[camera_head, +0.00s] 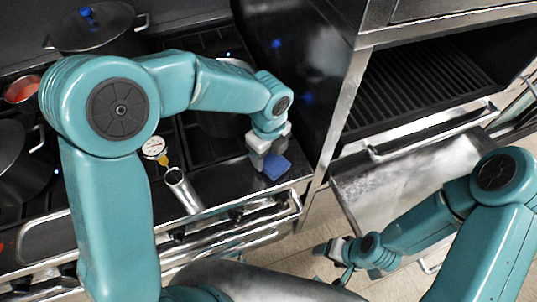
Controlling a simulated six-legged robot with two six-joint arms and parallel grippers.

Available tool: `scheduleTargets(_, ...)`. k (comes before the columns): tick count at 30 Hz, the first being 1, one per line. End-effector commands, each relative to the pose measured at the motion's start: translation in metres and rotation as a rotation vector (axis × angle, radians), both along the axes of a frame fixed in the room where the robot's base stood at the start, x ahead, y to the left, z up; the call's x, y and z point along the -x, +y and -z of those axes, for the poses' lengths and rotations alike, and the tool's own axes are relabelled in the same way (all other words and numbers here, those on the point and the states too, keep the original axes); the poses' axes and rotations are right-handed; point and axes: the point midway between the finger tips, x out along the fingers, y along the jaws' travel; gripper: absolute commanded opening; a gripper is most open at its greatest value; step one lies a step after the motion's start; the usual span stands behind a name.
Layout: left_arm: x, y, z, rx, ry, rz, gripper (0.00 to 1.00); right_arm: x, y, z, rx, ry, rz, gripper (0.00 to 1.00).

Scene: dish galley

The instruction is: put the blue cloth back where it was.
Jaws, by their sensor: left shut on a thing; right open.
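The blue cloth (277,167) looks like a small folded blue block. My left gripper (267,156) is shut on it, above the front right part of the stove top near the stove's edge. I cannot tell whether the cloth touches the surface below. Part of the cloth is hidden by the grey fingers. My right gripper (333,251) is open and empty, low at the lower middle, in front of the steel unit and well apart from the cloth.
A lidded pot (95,38), a dark pot (18,165) and a red-filled pan (21,89) stand on the stove. A ribbed grill (420,85) is at right.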

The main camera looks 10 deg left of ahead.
Motion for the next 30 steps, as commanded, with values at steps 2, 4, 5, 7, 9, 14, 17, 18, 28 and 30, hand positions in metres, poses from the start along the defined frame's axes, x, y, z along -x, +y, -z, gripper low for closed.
scheduleTargets(2,0.000,0.000,0.011,-0.001,0.003,0.001,0.34,0.000,0.000,-0.001,0.000,0.000,0.000,0.69)
scheduleTargets(4,-0.001,0.000,0.015,0.000,0.000,0.000,0.34,0.000,0.000,-0.001,0.000,0.000,0.000,0.69)
scheduleTargets(5,-0.001,0.000,0.016,0.000,0.000,0.000,0.34,0.000,0.000,-0.001,0.000,0.000,0.000,0.69)
scheduleTargets(7,-0.001,0.000,0.016,0.001,-0.001,0.000,0.34,0.000,0.000,-0.001,0.000,0.000,0.000,0.69)
scheduleTargets(9,-0.001,0.000,0.016,0.001,-0.001,0.000,0.34,0.000,0.000,-0.001,0.000,0.000,0.000,0.69)
scheduleTargets(14,-0.001,0.000,0.018,0.001,-0.001,0.000,0.66,0.000,0.000,0.001,0.000,0.000,0.000,0.69)
scheduleTargets(17,-0.001,0.000,0.017,0.001,-0.001,0.000,0.88,0.000,0.000,0.000,0.000,0.000,0.000,0.69)
scheduleTargets(18,-0.001,0.000,0.017,0.001,-0.001,0.000,0.88,0.000,0.000,0.000,0.000,0.000,0.000,0.69)
scheduleTargets(28,-0.002,0.000,0.008,0.001,-0.004,0.000,0.88,0.000,0.000,0.000,0.000,0.000,0.000,0.69)
scheduleTargets(30,-0.002,0.000,-0.004,0.002,-0.006,-0.001,0.88,0.000,0.000,0.000,0.000,0.000,0.000,0.69)
